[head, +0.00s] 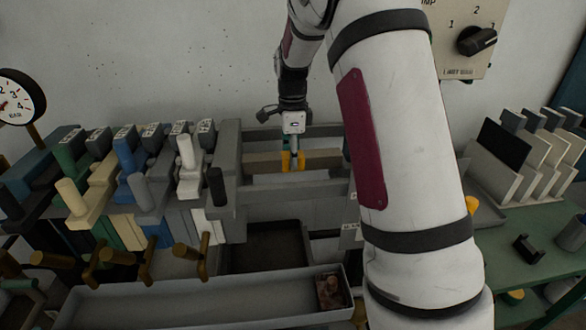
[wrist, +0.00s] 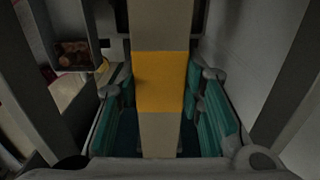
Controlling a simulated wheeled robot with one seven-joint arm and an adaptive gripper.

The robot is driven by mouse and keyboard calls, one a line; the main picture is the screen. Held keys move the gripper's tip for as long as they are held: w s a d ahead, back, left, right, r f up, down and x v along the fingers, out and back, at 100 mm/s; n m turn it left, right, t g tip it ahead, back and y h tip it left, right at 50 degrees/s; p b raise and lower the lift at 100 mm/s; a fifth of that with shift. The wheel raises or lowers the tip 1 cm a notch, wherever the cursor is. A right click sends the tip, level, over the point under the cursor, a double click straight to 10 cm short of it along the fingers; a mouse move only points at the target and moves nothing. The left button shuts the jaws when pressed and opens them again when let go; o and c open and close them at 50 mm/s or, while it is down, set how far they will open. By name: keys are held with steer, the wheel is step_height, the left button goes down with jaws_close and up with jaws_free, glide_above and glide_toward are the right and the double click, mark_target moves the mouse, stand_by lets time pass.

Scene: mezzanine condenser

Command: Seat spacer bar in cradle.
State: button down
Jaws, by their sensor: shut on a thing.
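The spacer bar (head: 264,162) is a beige-brown bar with a yellow band at its middle. My gripper (head: 293,160) points down and is shut on the bar at that band. In the wrist view the bar (wrist: 160,132) runs up the middle of the picture between the teal finger pads of my gripper (wrist: 160,110). In the head view the bar lies level across a grey frame (head: 285,203), likely the cradle, right of the grey upright panels. I cannot tell whether the bar touches the frame.
A row of coloured lever blocks (head: 125,165) stands close on the left. A long grey tray (head: 190,305) with a brown item (head: 330,291) lies in front. A green bench (head: 535,245) with a slotted rack (head: 515,165) is at right. The wall (head: 190,55) is behind.

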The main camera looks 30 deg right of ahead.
steer(key=shift+f, duration=2.2)
steer(key=shift+f, duration=0.15)
steer(key=c, duration=1.1)
jaws_free()
